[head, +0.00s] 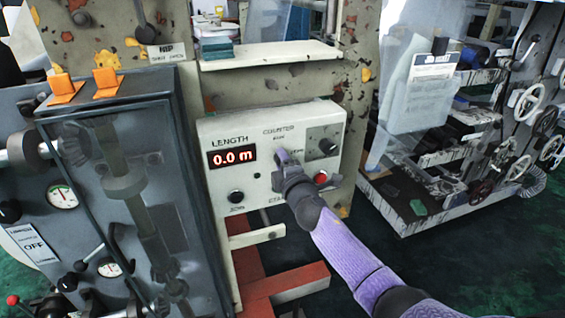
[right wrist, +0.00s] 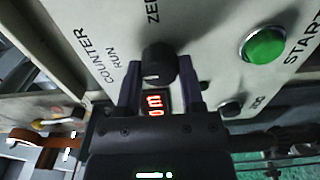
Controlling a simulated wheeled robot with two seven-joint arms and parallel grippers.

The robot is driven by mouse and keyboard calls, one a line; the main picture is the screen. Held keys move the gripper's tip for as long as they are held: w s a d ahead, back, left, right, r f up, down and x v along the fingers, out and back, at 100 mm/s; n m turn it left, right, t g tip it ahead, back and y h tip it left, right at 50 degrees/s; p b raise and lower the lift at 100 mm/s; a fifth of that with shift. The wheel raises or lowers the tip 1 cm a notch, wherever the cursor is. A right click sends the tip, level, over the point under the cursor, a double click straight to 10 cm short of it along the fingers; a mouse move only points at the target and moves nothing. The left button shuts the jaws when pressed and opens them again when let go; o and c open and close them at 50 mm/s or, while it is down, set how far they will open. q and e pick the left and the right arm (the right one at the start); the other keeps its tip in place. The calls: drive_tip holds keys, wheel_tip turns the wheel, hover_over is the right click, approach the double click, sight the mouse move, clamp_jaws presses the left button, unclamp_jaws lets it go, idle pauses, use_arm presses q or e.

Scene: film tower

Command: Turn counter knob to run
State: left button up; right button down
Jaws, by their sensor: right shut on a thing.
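The counter panel (head: 225,183) is a pale box with a red display (head: 233,158) reading 0.0 m. My right gripper (head: 285,158) reaches its front below the COUNTER label and hides the knob in the head view. In the right wrist view the black counter knob (right wrist: 158,62) stands between the two fingers of this gripper (right wrist: 159,80), which is shut on it. The labels RUN and ZERO are printed beside the knob. A small pale mark shows on the knob, but I cannot tell which label it points to. My left gripper is not in view.
A green START button (right wrist: 265,47) shows in the right wrist view. A dark glass-fronted cabinet (head: 120,190) stands close at left. A shelf (head: 270,55) juts out above the panel.

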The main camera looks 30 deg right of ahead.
idle(0.5)
drive_tip(key=shift+c, duration=1.2)
unclamp_jaws()
drive_tip(key=shift+s, duration=0.1)
drive_tip(key=p+v, duration=0.2)
drive_tip(key=v, duration=0.7)
drive_tip(key=shift+s, duration=0.4)
